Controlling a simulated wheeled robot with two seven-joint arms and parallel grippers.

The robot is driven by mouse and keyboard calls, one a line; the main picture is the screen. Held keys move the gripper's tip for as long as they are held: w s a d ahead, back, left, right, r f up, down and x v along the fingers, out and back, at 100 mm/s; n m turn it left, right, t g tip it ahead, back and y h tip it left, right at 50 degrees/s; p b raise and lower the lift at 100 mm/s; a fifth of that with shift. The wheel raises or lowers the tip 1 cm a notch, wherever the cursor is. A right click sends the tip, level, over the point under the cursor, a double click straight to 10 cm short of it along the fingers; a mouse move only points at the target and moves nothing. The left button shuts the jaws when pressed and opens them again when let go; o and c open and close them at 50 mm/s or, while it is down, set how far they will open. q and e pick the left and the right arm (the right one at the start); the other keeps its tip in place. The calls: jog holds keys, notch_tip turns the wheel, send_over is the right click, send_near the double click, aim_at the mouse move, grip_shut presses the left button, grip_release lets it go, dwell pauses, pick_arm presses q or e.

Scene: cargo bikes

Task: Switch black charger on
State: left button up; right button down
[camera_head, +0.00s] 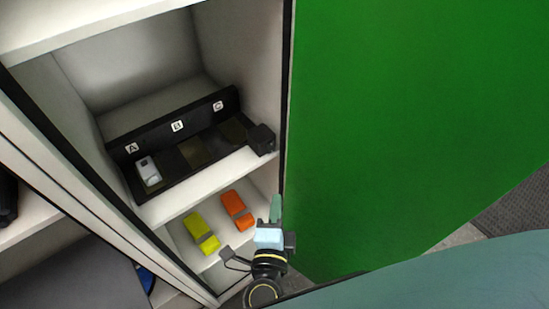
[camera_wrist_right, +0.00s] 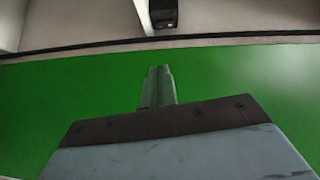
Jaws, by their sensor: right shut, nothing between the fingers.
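The black charger (camera_head: 190,150) sits on a shelf in the white cabinet, with slots marked A, B and C. A white battery-like block (camera_head: 148,172) lies in slot A; slots B and C look empty. A small black box (camera_head: 262,139) is at the charger's right end, and a dark box, likely the same one, shows at the top of the right wrist view (camera_wrist_right: 163,13). My right gripper (camera_head: 276,208) is shut and empty, below and apart from that box, in front of the green panel. Its closed fingers also show in the right wrist view (camera_wrist_right: 158,88). My left gripper is not in view.
A yellow block (camera_head: 201,231) and an orange block (camera_head: 237,210) lie on the shelf below the charger. A large green panel (camera_head: 400,120) stands right of the cabinet opening, close to my right gripper. The cabinet's white side wall (camera_head: 250,80) bounds the charger shelf.

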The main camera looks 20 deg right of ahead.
jog(key=shift+s+d+r+m+g+h, duration=0.15)
jog(key=shift+r+m+g+h, duration=0.2)
jog(key=shift+m, duration=0.25)
send_near(271, 147)
jog(key=w+d+f, duration=0.2)
jog(key=w+d, duration=0.2)
jog(key=shift+w, duration=0.65)
